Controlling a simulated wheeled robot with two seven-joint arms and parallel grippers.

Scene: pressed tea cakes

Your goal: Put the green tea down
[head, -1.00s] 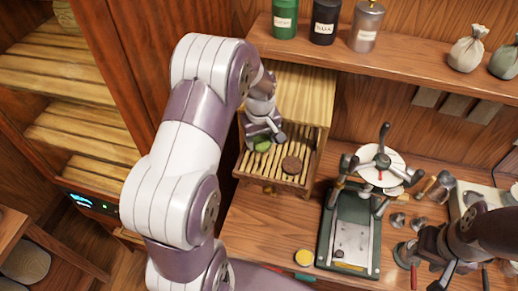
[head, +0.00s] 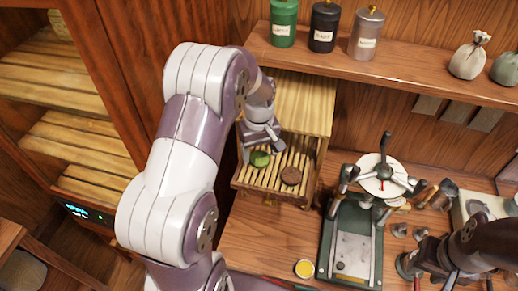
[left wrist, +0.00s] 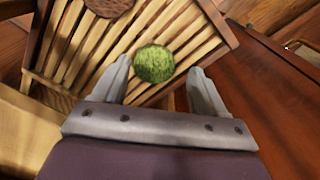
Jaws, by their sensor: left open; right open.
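The green tea cake (head: 260,159) is a round green disc lying on the slatted wooden rack (head: 246,183). In the left wrist view the green tea cake (left wrist: 154,64) lies on the slats just beyond and between the fingertips. My left gripper (left wrist: 160,72) is open, with a finger to either side of the cake and gaps between. In the head view my left gripper (head: 262,143) is just behind the cake. My right gripper (head: 432,271) is open at the lower right, away from the rack; its fingers are small in the view.
A brown tea cake (head: 291,176) lies on the same rack, right of the green one. A press (head: 352,232) with a spoked wheel stands to the right. A yellow dish (head: 305,268) is in front. Canisters (head: 322,27) stand on the shelf above.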

